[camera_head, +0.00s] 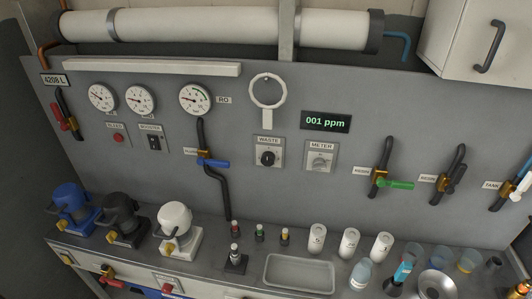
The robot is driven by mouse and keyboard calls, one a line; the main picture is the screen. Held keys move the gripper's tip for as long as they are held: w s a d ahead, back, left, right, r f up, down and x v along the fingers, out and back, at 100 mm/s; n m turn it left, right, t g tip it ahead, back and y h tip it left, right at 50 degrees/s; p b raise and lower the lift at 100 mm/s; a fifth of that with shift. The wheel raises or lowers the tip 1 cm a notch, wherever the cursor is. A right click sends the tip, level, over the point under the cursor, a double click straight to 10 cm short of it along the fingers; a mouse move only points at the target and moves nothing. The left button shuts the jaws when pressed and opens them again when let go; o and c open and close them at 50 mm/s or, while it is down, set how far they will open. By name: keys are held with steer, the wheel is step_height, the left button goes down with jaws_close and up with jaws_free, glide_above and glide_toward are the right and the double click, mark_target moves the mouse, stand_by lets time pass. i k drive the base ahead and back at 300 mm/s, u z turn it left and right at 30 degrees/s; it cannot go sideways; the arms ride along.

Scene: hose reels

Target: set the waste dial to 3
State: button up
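The waste dial (267,158) is a round black knob on a light square plate, under a label reading WASTE. It is mounted on the grey wall panel, left of centre of the picture's right half. Its pointer and scale numbers are too small to read, so I cannot tell its setting. Nothing covers it. My gripper is not in view.
The meter dial (319,158), with a grey knob, sits just right of it, below a green display (325,122) reading 001 ppm. A white ring (267,90) hangs above. Valves flank the dials. Bottles, cups and a grey tray (299,287) stand on the counter below.

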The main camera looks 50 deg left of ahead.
mark_target(268, 158)
steer(key=u, duration=1.9)
